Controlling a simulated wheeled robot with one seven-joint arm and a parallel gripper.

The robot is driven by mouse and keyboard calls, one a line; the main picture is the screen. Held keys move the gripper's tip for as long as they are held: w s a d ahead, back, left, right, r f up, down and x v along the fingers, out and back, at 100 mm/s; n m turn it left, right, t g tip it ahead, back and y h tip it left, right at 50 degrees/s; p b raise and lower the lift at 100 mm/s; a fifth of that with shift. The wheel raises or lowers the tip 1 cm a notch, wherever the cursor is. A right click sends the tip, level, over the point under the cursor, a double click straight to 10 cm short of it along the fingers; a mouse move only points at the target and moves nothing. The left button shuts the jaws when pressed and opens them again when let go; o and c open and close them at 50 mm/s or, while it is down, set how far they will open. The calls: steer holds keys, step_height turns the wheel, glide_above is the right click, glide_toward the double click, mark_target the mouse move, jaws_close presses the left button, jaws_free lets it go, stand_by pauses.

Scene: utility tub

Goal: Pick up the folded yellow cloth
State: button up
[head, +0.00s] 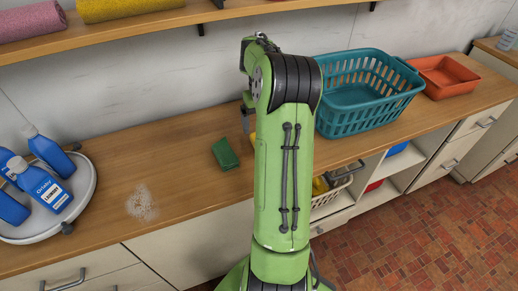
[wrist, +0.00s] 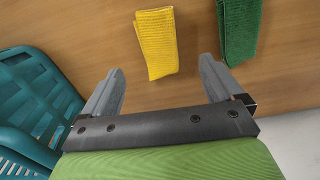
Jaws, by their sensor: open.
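The folded yellow cloth (wrist: 156,42) lies on the wooden counter in the wrist view, ahead of my gripper (wrist: 165,82) and roughly between the lines of its two fingers. My gripper is open and empty, with its fingers apart. In the head view my green arm hides nearly all of the yellow cloth; only a sliver shows at the arm's left edge. A folded green cloth (wrist: 239,28) lies to the right of the yellow one in the wrist view, with a gap between them. It also shows in the head view (head: 225,153), left of my arm.
A teal basket (head: 365,95) stands on the counter right of my arm, with an orange tray (head: 447,76) beyond it. A round white tray (head: 84,187) holds several blue bottles at the left. A whitish patch (head: 142,203) marks the counter. A shelf (head: 150,27) runs above.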

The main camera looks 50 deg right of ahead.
step_height(320, 180, down, 8)
steer(key=b, duration=0.3)
steer(key=shift+s+d+f, duration=0.1)
steer(key=shift+f, duration=0.05)
steer(key=shift+c, duration=0.4)
steer(key=c, duration=1)
